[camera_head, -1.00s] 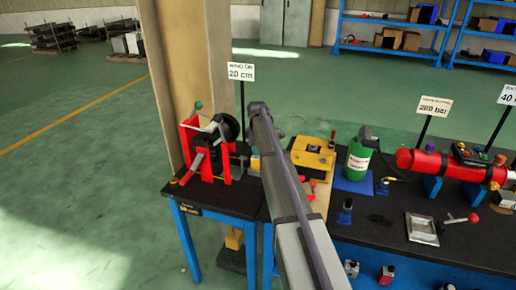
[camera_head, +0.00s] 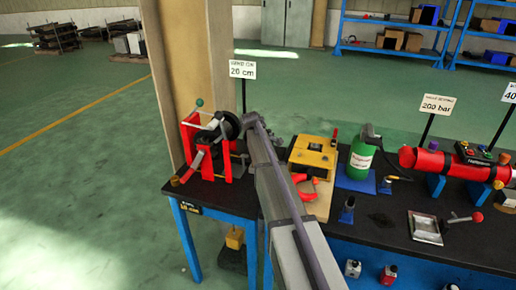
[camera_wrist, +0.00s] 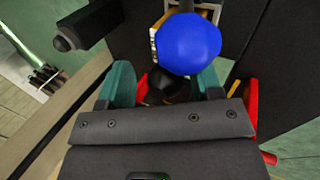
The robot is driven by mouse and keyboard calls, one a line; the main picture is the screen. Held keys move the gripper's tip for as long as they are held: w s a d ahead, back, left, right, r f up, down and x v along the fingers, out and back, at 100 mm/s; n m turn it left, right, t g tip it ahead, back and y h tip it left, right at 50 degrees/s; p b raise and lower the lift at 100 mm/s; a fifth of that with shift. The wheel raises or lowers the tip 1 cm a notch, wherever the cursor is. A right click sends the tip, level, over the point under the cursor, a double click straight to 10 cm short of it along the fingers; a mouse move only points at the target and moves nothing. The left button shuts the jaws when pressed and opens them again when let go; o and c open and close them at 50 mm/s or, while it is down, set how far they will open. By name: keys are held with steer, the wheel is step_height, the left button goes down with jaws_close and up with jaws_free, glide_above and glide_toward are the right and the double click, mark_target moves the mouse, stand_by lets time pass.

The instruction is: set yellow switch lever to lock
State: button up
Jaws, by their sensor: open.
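My gripper (camera_wrist: 165,84) shows in the wrist view with two teal fingers apart. A blue ball-shaped knob (camera_wrist: 188,44) is just beyond the fingers; I cannot tell whether they touch it. In the head view my arm reaches to the right side of the red winch stand (camera_head: 188,137), and the fingertips are hidden. Red parts (camera_wrist: 252,104) flank the fingers in the wrist view.
A yellow box (camera_head: 313,148) and a green bottle (camera_head: 360,160) stand on the bench to the right of my arm. A signpost (camera_head: 243,69) rises behind the winch. A red cylinder (camera_head: 428,163) lies farther right. The pillar (camera_head: 190,60) is close behind the winch.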

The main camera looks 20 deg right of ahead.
steer(key=p+v, duration=0.9)
steer(key=v, duration=0.2)
steer(key=shift+p, duration=0.4)
